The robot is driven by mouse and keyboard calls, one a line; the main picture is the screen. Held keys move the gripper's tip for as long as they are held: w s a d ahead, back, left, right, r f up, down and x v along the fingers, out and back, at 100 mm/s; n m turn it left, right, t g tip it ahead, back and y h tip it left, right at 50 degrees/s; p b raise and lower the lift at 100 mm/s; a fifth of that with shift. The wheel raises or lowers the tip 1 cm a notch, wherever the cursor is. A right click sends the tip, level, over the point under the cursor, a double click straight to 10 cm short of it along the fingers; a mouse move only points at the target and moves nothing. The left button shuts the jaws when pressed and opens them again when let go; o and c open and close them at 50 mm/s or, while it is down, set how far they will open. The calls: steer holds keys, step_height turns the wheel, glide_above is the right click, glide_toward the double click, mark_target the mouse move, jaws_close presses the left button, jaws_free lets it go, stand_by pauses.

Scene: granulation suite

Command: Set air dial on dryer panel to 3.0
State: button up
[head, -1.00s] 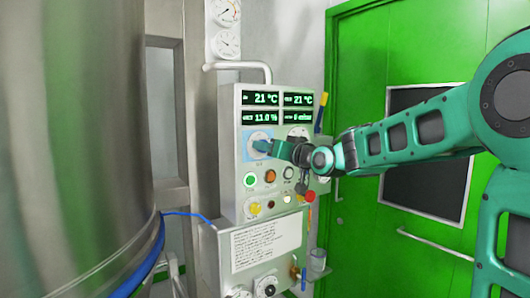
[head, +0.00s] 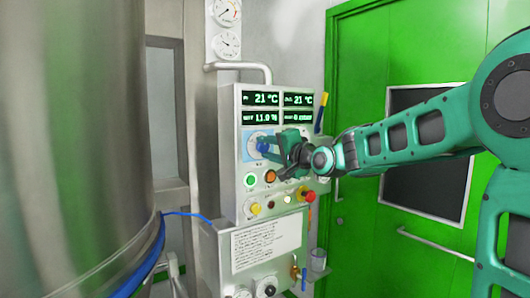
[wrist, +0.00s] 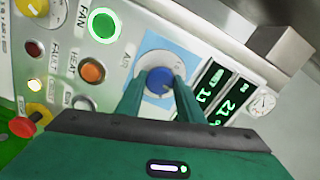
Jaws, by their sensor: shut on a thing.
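The dryer panel (head: 238,208) is a pale grey upright box left of the green door. Its air dial is a blue knob (head: 262,146) on a light blue square plate, below the left displays. The wrist view shows the blue knob (wrist: 159,80) inside a white ring with a scale, and the label AIR beside it. My gripper (wrist: 160,92) is shut on the blue knob, one finger on each side. In the head view my gripper (head: 272,148) reaches it from the right and hides part of the plate. The dial's reading is too small to tell.
Displays (head: 261,98) above show 21 °C and 11.0 %. Close by are a green FAN button (wrist: 103,25), an orange HEAT button (wrist: 92,71) and a red knob (wrist: 22,127). A steel vessel (head: 75,150) stands left; a green door (head: 360,60) is behind my arm.

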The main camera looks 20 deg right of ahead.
steer(key=m, duration=0.5)
steer(key=shift+d+f+m, duration=0.15)
steer(key=shift+f+m, duration=0.1)
steer(key=shift+m, duration=0.05)
steer(key=shift+f+m, duration=0.1)
steer(key=shift+m, duration=2.2)
steer(key=o, duration=1.1)
steer(key=shift+c, duration=0.2)
steer(key=shift+s+r, duration=0.1)
steer(key=shift+r, duration=0.1)
steer(key=shift+s+d, duration=0.15)
steer(key=shift+s, duration=0.2)
steer(key=v, duration=0.9)
steer(key=shift+s, duration=0.3)
